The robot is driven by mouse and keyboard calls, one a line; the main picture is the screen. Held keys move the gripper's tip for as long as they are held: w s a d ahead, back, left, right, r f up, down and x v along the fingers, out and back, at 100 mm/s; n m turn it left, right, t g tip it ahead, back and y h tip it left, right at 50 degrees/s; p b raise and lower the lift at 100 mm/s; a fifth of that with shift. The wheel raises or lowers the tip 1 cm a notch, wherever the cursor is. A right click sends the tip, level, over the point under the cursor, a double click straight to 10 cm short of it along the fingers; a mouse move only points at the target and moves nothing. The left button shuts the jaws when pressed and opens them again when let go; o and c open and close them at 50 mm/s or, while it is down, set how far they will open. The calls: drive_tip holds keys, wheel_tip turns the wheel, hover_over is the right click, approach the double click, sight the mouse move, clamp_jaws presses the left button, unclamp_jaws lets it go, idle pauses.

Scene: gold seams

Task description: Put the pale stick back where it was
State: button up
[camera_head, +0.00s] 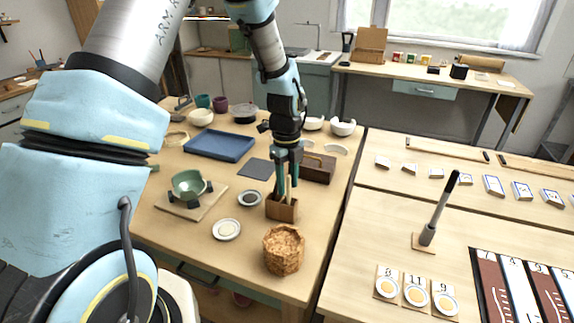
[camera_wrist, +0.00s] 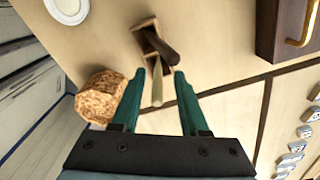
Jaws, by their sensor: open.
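A small wooden box holder (camera_head: 281,208) stands on the left table. It also shows in the wrist view (camera_wrist: 146,27). The pale stick (camera_wrist: 157,92) stands in the holder, with its upper end between my fingers in the wrist view. A dark brown stick (camera_wrist: 160,47) leans in the same holder beside it. My gripper (camera_head: 287,188) is open, directly above the holder and pointing down, with a teal finger on each side of the pale stick. I see gaps between the fingers and the stick in the wrist view.
A woven tan basket (camera_head: 284,250) stands just in front of the holder. A white dish (camera_head: 227,230), a green bowl in a stand (camera_head: 188,184) and a dark wooden box with a gold handle (camera_head: 318,170) are nearby. A blue tray (camera_head: 219,145) lies farther back.

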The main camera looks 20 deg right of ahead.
wheel_tip(320, 180, up, 11)
drive_tip(key=b, duration=0.3)
drive_tip(key=shift+a, duration=0.2)
drive_tip(key=s+a+n+t, duration=0.1)
drive_tip(key=s+a+n, duration=0.1)
drive_tip(key=a+n, duration=1.3)
drive_tip(key=s+a+f+n+t, duration=0.1)
drive_tip(key=s+a+n, duration=0.1)
drive_tip(key=a+n, duration=1.2)
drive_tip(key=shift+s+a+n, duration=0.35)
drive_tip(key=shift+a+n, duration=0.05)
drive_tip(key=shift+n, duration=0.5)
